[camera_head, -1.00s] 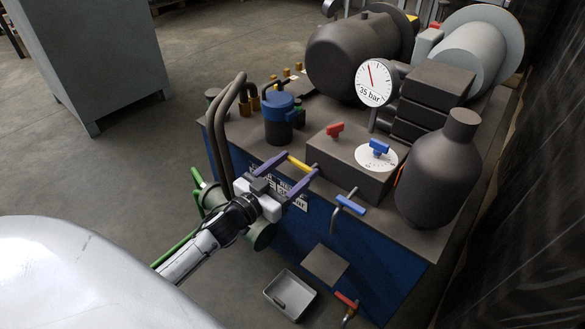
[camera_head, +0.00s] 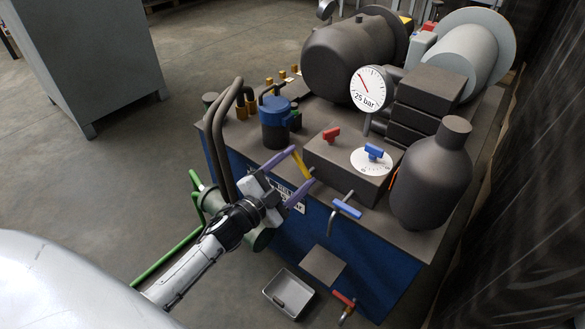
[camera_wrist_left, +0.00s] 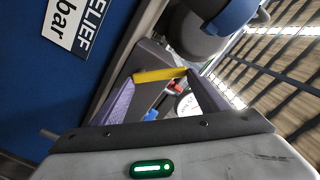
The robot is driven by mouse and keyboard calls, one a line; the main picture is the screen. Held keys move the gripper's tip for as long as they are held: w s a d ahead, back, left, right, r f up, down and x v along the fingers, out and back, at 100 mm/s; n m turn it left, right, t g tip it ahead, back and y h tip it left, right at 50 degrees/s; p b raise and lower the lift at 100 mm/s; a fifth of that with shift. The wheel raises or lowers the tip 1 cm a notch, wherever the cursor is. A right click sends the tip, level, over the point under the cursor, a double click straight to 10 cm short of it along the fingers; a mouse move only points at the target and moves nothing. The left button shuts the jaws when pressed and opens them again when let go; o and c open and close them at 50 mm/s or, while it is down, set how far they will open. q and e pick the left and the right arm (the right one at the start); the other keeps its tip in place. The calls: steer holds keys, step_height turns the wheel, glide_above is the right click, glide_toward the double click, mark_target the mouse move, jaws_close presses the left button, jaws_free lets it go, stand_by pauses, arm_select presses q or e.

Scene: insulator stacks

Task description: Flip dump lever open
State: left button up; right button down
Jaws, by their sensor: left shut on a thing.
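The yellow lever (camera_head: 299,165) is at the front of the dark box on the power unit, and it slants down to the right. I take it for the dump lever. My left gripper (camera_head: 303,167) has its purple fingers at both ends of the lever and is shut on it. In the left wrist view the yellow bar (camera_wrist_left: 160,75) spans between the two purple fingertips. The lever's pivot is hidden. My right gripper is not in view.
A red handle (camera_head: 331,135) and a blue knob (camera_head: 373,152) sit on the dark box. A blue T-handle (camera_head: 347,209) sticks out at the front. A dark bottle-shaped tank (camera_head: 432,180) stands right. A grey tray (camera_head: 289,294) lies below. Floor at left is open.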

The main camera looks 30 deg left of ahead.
arm_select(q)
steer(key=m, duration=0.3)
steer(key=shift+s+d+r, duration=0.1)
steer(key=shift+d+r, duration=0.05)
steer(key=shift+d, duration=0.25)
steer(key=m, duration=0.1)
steer(key=d+m, duration=0.1)
steer(key=m, duration=0.1)
steer(key=shift+s+d+m+b, duration=0.15)
steer(key=shift+m+b, duration=0.25)
steer(key=shift+m, duration=0.6)
steer(key=shift+d, duration=0.1)
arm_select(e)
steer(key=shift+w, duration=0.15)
arm_select(q)
steer(key=shift+m, duration=0.3)
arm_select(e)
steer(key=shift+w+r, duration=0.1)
arm_select(q)
steer(key=o, duration=1.5)
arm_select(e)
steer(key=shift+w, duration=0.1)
